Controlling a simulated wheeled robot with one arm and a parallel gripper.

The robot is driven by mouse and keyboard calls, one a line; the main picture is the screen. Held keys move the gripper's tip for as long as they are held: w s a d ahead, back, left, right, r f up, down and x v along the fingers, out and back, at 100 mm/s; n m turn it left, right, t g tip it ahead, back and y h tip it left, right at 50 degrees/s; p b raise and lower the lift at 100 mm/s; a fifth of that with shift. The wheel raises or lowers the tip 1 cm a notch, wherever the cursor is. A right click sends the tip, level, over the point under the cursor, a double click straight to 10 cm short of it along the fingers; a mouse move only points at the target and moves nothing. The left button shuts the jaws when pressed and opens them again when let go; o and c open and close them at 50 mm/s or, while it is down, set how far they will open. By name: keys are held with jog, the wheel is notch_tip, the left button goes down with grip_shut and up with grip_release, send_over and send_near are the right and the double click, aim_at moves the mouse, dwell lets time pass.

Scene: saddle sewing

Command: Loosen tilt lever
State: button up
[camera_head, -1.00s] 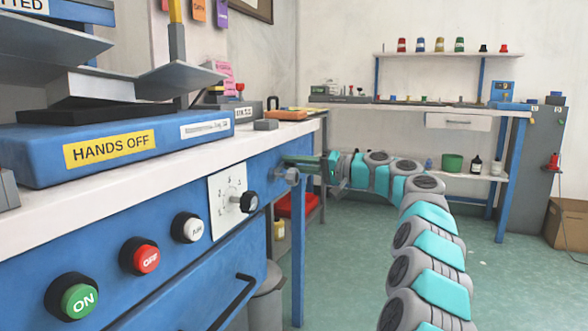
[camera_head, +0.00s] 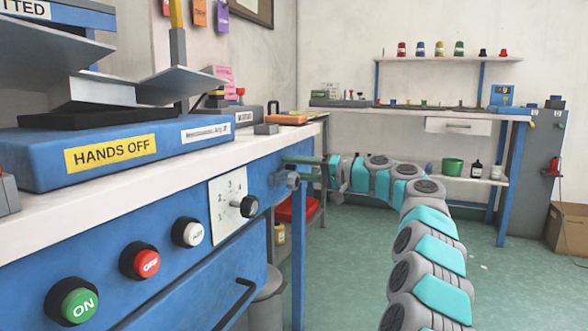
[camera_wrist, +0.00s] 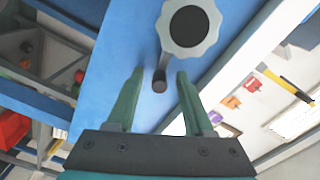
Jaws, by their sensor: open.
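The tilt lever appears to be the grey part on the right end face of the blue bench. In the wrist view it has a scalloped grey hub with a dark centre, and a short grey arm (camera_wrist: 163,66) ending in a dark round tip. In the head view the lever (camera_head: 292,179) is small at the bench corner. My gripper (camera_wrist: 159,76) is open, with its green fingers on either side of the arm's tip. I see gaps on both sides; contact is not visible. In the head view my gripper (camera_head: 303,160) is partly hard to make out.
The blue bench front carries a dial knob (camera_head: 249,206), a white-capped button (camera_head: 188,231), a red OFF button (camera_head: 140,261) and a green ON button (camera_head: 74,301). A blue HANDS OFF machine base (camera_head: 60,172) stands on top. Open floor (camera_head: 350,270) lies to the right.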

jog(key=v, duration=0.7)
jog(key=shift+d, duration=0.35)
jog(key=shift+s, duration=0.1)
